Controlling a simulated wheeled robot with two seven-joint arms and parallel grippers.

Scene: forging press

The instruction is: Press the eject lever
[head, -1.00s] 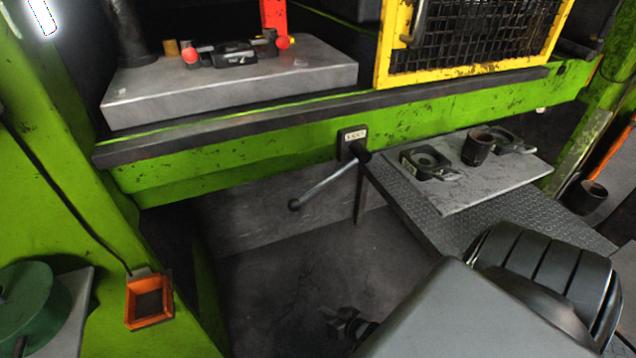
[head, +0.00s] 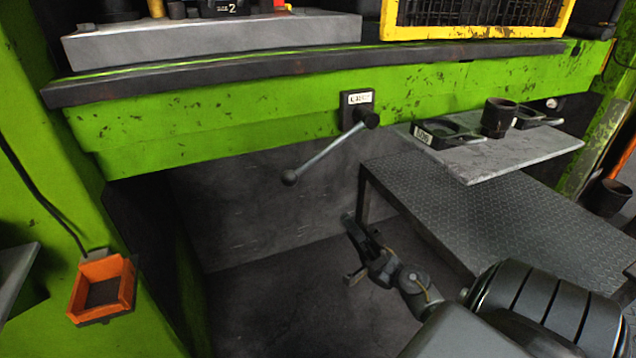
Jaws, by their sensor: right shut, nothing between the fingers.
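The eject lever (head: 325,158) is a thin grey rod with a dark ball knob (head: 289,178) at its lower left end. Its upper right end meets a dark hub beside a small labelled plate (head: 358,99) on the green press beam. The rod slants down to the left. My right gripper (head: 350,250) is below and to the right of the knob, apart from the lever. It is shut and empty. My left gripper is out of view.
A grey shelf (head: 490,158) with dark holders and a cup (head: 498,117) stands right of the lever, above a dark tread-plate platform (head: 500,215). An orange box (head: 104,287) hangs at the left. The space under the lever is open.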

